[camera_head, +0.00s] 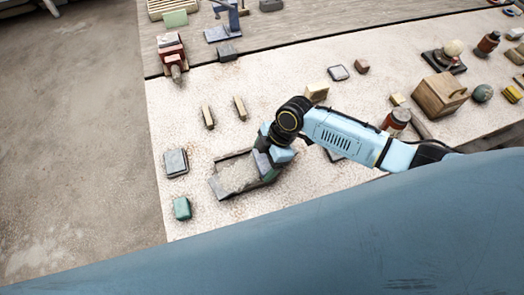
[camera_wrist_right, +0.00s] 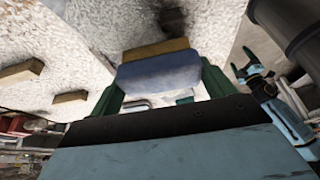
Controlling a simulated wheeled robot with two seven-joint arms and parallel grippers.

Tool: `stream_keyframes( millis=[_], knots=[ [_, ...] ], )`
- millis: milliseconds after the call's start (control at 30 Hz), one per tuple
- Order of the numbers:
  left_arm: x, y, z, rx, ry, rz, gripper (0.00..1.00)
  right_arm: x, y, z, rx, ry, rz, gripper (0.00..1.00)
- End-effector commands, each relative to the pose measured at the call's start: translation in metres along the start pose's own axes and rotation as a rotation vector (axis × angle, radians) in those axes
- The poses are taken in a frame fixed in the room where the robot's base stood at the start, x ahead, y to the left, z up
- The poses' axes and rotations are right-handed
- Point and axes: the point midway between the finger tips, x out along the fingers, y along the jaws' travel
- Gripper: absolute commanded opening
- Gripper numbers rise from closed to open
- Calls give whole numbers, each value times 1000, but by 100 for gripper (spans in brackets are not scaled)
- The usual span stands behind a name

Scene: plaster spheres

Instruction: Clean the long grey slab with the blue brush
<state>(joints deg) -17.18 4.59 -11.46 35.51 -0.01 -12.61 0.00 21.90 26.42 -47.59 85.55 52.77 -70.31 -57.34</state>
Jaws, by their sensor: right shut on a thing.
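The long grey slab (camera_head: 217,187) lies on the pale table's left part in the head view. Pale, dust-like material covers its middle, and a dark brown edge shows along its far side. My right gripper (camera_head: 268,158) is over the slab's right end, shut on the blue brush. In the right wrist view, the blue brush (camera_wrist_right: 158,72), with a tan band beyond its blue body, sits between the green fingers of the gripper (camera_wrist_right: 160,85). In the head view the gripper mostly hides the brush, so I cannot tell whether it touches the slab.
A wooden box (camera_head: 438,97) and several small items stand at the right.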

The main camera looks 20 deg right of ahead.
Motion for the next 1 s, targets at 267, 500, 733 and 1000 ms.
stream_keyframes(
  millis=[267,500,733,1000],
  knots=[
    [2,0,0,0,0,0,90,2,1,1,0,0,1,63],
    [11,0,1,0,0,0,90,2,17,1,-1,0,3,63],
    [15,0,1,0,1,0,90,0,25,0,0,0,1,63],
    [27,1,2,0,1,0,90,2,42,0,0,1,2,63]
  ],
)
